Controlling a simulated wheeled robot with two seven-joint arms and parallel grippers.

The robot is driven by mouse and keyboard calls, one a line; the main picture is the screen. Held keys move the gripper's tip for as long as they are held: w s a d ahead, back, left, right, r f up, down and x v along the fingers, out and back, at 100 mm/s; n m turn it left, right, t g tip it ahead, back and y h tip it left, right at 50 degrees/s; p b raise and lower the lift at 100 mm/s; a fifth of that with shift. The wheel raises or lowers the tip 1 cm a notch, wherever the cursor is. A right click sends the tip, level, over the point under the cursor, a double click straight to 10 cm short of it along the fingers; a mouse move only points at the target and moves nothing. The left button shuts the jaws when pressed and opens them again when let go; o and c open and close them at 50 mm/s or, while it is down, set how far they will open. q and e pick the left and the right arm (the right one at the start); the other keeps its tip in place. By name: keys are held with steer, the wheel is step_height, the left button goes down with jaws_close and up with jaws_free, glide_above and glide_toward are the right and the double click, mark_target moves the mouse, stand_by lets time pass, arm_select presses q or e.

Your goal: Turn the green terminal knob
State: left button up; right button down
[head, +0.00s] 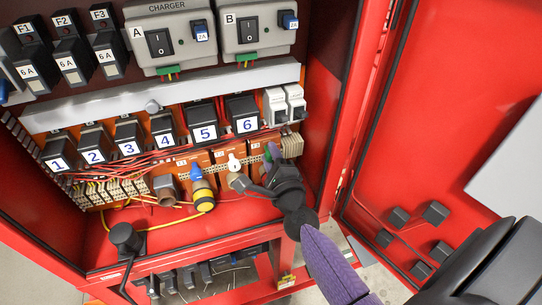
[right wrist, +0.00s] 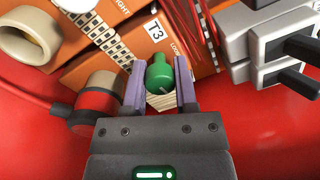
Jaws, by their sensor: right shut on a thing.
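The green terminal knob (right wrist: 160,73) stands on the orange terminal block marked T3 (right wrist: 155,32) in the right wrist view. The purple fingers of my right gripper (right wrist: 161,82) are on either side of it, shut on it. I do not see my left gripper.
A white knob (head: 234,162) and a blue knob (head: 196,173) stand to the left on like blocks. A yellow and black connector (head: 203,194) is below the blue one. A red and black connector (right wrist: 95,105) sits close left of my fingers. The open red door (head: 450,90) bounds the right.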

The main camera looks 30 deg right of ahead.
steer(key=shift+m, duration=0.6)
steer(key=shift+c, duration=2)
jaws_free()
steer(key=b+v, duration=0.2)
steer(key=v, duration=0.8)
